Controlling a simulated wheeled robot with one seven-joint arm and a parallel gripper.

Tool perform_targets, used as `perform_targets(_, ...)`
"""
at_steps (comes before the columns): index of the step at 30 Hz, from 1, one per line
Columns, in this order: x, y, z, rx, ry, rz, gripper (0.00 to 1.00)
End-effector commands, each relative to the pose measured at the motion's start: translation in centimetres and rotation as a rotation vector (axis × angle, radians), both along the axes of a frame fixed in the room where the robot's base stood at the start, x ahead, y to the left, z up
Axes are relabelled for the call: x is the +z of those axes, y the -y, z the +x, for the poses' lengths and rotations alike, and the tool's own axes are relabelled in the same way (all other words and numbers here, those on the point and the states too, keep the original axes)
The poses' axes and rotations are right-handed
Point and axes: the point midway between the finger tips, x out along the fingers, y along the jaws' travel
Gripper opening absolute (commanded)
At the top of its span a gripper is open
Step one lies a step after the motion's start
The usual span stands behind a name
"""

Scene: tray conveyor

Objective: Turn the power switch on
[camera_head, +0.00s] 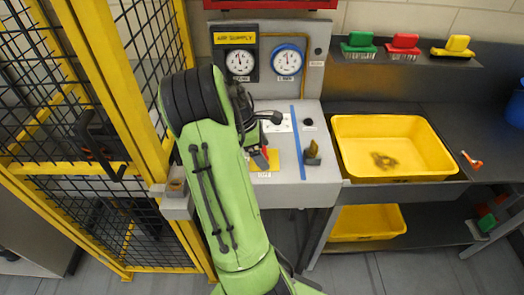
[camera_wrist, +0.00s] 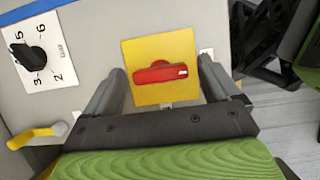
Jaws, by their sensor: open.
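The power switch appears to be the red rotary handle (camera_wrist: 161,73) on a square yellow plate (camera_wrist: 160,47) in the wrist view. The handle lies crosswise in that view, with a pale mark at its right end. My gripper (camera_wrist: 162,66) is open, with one finger on each side of the plate and the handle between them. I cannot tell whether either finger touches it. In the head view the yellow plate (camera_head: 268,166) shows on the grey panel, partly hidden by my gripper (camera_head: 262,153) and wrist.
A numbered black dial (camera_wrist: 33,57) and a yellow-grey lever (camera_wrist: 38,136) are near the switch. Two gauges (camera_head: 240,62) (camera_head: 287,61) stand behind the panel. A yellow mesh fence (camera_head: 105,70) is close on the left. A yellow tray (camera_head: 388,119) is on the right.

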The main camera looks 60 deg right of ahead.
Motion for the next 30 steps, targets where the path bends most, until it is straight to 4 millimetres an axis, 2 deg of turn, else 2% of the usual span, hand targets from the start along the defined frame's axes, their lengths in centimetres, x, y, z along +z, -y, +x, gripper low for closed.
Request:
perform_targets(2,0.04,0.0,0.01,0.0,0.0,0.0,0.86)
perform_targets(12,0.06,0.0,0.0,0.0,0.0,0.0,0.34)
perform_targets(22,0.18,0.02,0.0,-0.047,-0.002,0.001,0.33)
perform_targets(30,0.38,0.17,0.0,-0.222,-0.003,0.001,0.33)
